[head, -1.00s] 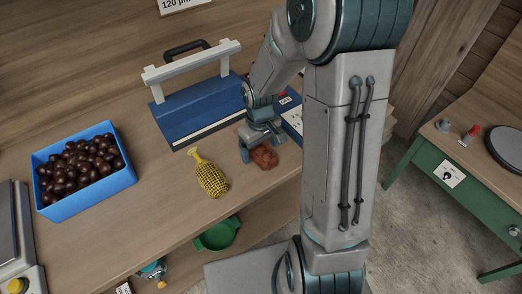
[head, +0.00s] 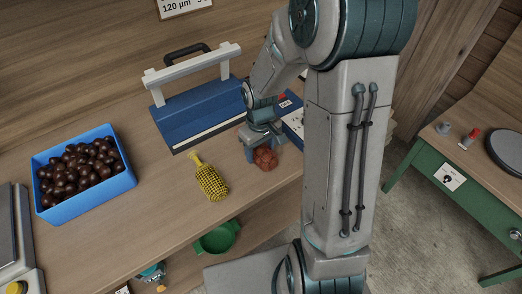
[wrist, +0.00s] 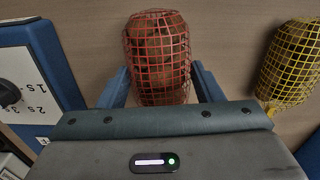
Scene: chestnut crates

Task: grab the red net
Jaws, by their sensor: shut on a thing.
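The red net (head: 265,159) is a small mesh bag filled with brown chestnuts, on the wooden bench top near its front edge. In the wrist view the red net (wrist: 158,60) stands between the two blue fingers of my gripper (wrist: 160,88). In the head view my gripper (head: 261,150) is at the bag, shut on it. The underside of the bag is hidden, so I cannot tell whether it touches the bench.
A yellow net (head: 211,182) lies to the left of the red one. A blue crate of chestnuts (head: 86,204) stands farther left. A blue sealer (head: 197,114) stands behind. A blue box with a dial (head: 293,122) is close on the right. A green bowl (head: 218,238) sits on the lower shelf.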

